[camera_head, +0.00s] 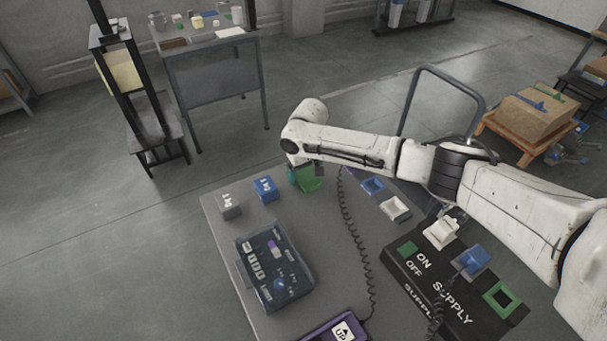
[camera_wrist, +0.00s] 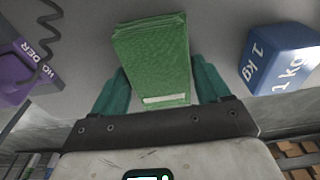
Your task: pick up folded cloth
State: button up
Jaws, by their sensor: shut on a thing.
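The folded cloth (camera_wrist: 150,52) is a thick green block with a pale label strip, seen between my teal fingers in the wrist view. My gripper (camera_wrist: 157,88) is shut on it, one finger against each side. In the head view the green cloth (camera_head: 311,181) shows beside my gripper (camera_head: 303,176), at the far edge of the grey table (camera_head: 222,250). My wrist partly hides it there. I cannot tell whether the cloth touches the tabletop.
A blue 1 kg weight (camera_head: 265,189) and a grey weight (camera_head: 229,206) stand left of the cloth. A dark control box (camera_head: 274,268), a coiled cable (camera_head: 357,245), a purple holder (camera_head: 340,331) and a black supply panel (camera_head: 440,290) take up the front and right.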

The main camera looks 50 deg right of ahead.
aim_at(303, 172)
jog(key=shift+r, duration=0.15)
jog(key=shift+r, duration=0.3)
notch_tip(303, 172, up, 2)
jog(key=shift+r+b, duration=0.2)
jog(key=shift+b, duration=0.2)
jog(key=s+r, duration=0.2)
jog(key=r, duration=0.1)
jog(key=s+r, duration=0.1)
jog(key=s, duration=0.1)
jog(key=shift+a+r, duration=0.3)
jog(key=shift+r, duration=0.05)
jog(key=s+a+r+b, duration=0.1)
jog(key=s+r, duration=0.4)
jog(key=s, duration=0.5)
